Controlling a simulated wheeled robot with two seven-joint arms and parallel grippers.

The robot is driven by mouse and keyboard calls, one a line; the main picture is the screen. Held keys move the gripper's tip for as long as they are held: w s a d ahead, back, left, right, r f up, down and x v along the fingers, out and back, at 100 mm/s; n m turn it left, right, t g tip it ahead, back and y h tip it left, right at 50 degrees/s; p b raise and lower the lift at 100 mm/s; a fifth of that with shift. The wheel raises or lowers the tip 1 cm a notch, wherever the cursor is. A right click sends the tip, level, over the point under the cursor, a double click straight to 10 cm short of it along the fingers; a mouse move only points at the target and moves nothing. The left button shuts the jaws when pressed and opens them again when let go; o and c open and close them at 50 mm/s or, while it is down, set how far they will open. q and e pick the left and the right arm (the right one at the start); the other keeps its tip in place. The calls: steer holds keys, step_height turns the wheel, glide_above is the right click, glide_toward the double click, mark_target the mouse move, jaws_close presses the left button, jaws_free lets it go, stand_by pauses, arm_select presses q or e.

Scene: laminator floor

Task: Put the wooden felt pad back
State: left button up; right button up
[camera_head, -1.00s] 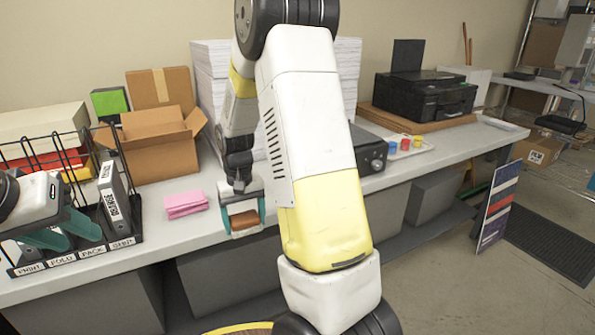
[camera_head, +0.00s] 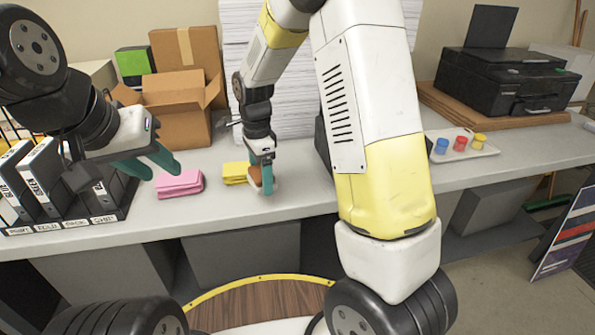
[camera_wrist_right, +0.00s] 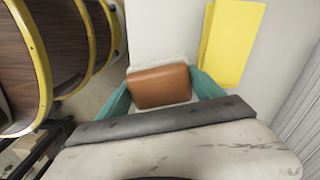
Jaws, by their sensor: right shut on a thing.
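The wooden felt pad (camera_wrist_right: 160,86) is a brown block with a pale edge. It sits between the teal fingers of my right gripper (camera_wrist_right: 162,92) in the right wrist view. In the head view my right gripper (camera_head: 262,178) is low over the counter beside the yellow cloths, and its fingers partly hide the pad. I cannot tell whether the pad touches the counter. My left gripper (camera_head: 148,163) is open and empty, above and left of the pink cloths (camera_head: 180,184).
Yellow folded cloths (camera_head: 235,173) lie on the counter (camera_head: 300,196) just left of my right gripper. A labelled rack (camera_head: 75,219) with binders stands at left, an open carton (camera_head: 175,110) behind. Paint pots on a tray (camera_head: 487,148) and a printer (camera_head: 505,80) are at right.

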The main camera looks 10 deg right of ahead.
steer(key=a+m, duration=0.2)
steer(key=shift+r+m, duration=0.2)
steer(key=shift+m, duration=0.1)
glide_above(306, 184)
steer(key=shift+f, duration=2.5)
steer(key=o, duration=1.4)
steer(key=shift+f, duration=0.1)
steer(key=shift+o, duration=0.2)
